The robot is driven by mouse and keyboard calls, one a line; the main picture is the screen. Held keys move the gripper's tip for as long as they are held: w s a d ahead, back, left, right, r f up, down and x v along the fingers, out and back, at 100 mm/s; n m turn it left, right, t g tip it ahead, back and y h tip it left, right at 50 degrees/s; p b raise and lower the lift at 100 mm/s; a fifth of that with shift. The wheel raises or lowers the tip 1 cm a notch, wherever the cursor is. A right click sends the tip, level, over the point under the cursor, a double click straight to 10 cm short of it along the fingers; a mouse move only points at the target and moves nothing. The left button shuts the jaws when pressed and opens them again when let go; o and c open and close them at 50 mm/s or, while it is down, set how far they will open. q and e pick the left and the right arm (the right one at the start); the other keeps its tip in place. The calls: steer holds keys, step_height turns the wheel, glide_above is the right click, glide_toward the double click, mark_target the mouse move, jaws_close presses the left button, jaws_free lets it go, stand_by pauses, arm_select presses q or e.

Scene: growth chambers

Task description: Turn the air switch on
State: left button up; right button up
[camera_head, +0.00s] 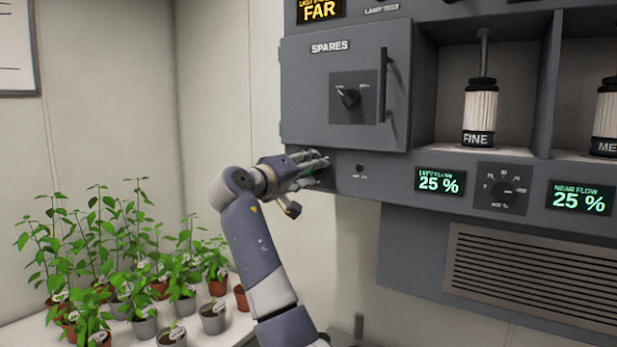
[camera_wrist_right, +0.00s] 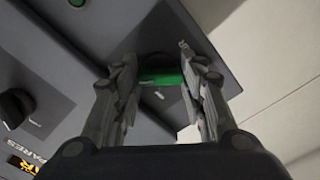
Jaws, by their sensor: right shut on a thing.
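The grey panel has a green part at its lower left corner, which I take to be the air switch; it shows in the wrist view (camera_wrist_right: 162,78) between my fingertips. My right gripper (camera_wrist_right: 160,88) has its fingers on both sides of this green part and is shut on it. In the head view my right gripper (camera_head: 318,168) reaches the panel's lower left corner, and its fingers hide most of the switch. The switch's setting and label cannot be read. My left gripper is not in view.
Above the gripper is a SPARES door (camera_head: 318,90) with a black knob (camera_head: 349,97) and a vertical handle (camera_head: 384,86). A small green lamp (camera_head: 360,168), a flow display (camera_head: 440,181) and a dial (camera_head: 502,188) lie to the right. Potted plants (camera_head: 130,265) stand at lower left.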

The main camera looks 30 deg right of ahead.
steer(key=shift+f+m, duration=0.2)
steer(key=shift+m, duration=0.4)
steer(key=shift+b, duration=0.3)
steer(key=o, duration=0.8)
steer(key=shift+r, duration=0.1)
steer(key=shift+a, duration=0.1)
steer(key=v, duration=1.1)
steer(key=shift+s+a, duration=0.1)
steer(key=shift+a, duration=0.3)
